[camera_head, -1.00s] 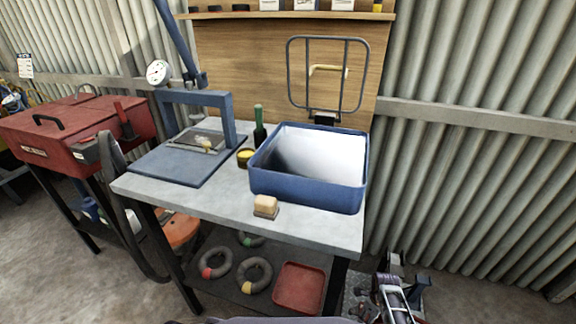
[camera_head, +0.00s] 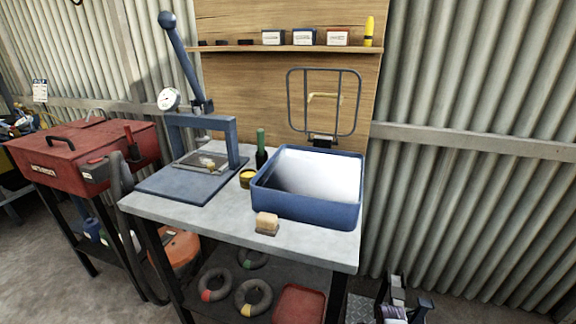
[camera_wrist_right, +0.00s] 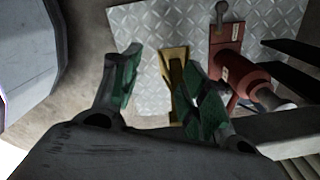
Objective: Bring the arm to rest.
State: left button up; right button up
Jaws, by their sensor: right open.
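My right gripper (camera_wrist_right: 160,88) shows in the right wrist view with its two green-padded fingers apart and nothing between the pads. Behind the fingers lies a diamond-pattern metal plate (camera_wrist_right: 150,25) on the floor, with a yellow piece (camera_wrist_right: 173,62) and a red jack-like tool (camera_wrist_right: 232,55) on it. I cannot tell how far the fingers are from these. In the head view, dark and metallic parts cut by the lower right edge are too unclear to name. My left gripper is out of sight.
The workbench (camera_head: 310,248) carries a blue-framed press (camera_head: 200,130), a blue basin (camera_head: 300,208), a sponge-like block (camera_head: 266,222), a green bottle (camera_head: 261,150) and a yellow tin (camera_head: 248,178). A red toolbox (camera_head: 80,150) stands left. Corrugated wall (camera_head: 460,80) closes the right.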

jog(key=shift+r, duration=0.1)
